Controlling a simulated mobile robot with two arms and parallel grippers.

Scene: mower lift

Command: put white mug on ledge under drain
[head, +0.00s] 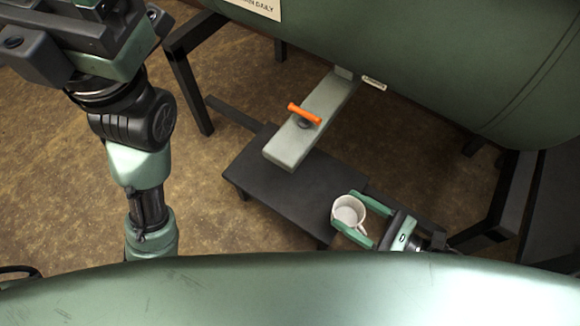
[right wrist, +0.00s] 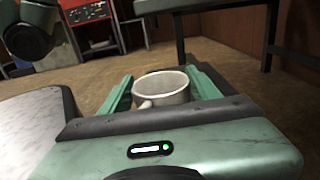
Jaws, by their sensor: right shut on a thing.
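The white mug (head: 348,212) is upright, with its open top toward the head camera. My right gripper (head: 346,209) is shut on it, with one green finger on each side. In the right wrist view the mug (right wrist: 163,90) sits between the fingers, its handle toward the camera. The dark ledge (head: 275,185) is a low flat platform; the mug overlaps its near right edge in the head view. I cannot tell whether the mug touches it. The drain is a pale green spout (head: 310,125) with an orange handle (head: 304,113), reaching out over the ledge. My left gripper's fingers do not show.
A large green tank (head: 430,60) on dark legs (head: 190,95) fills the upper right. The spout hangs over the ledge's far part. The ledge's left and middle top is bare. A red cabinet (right wrist: 88,14) stands far back in the right wrist view.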

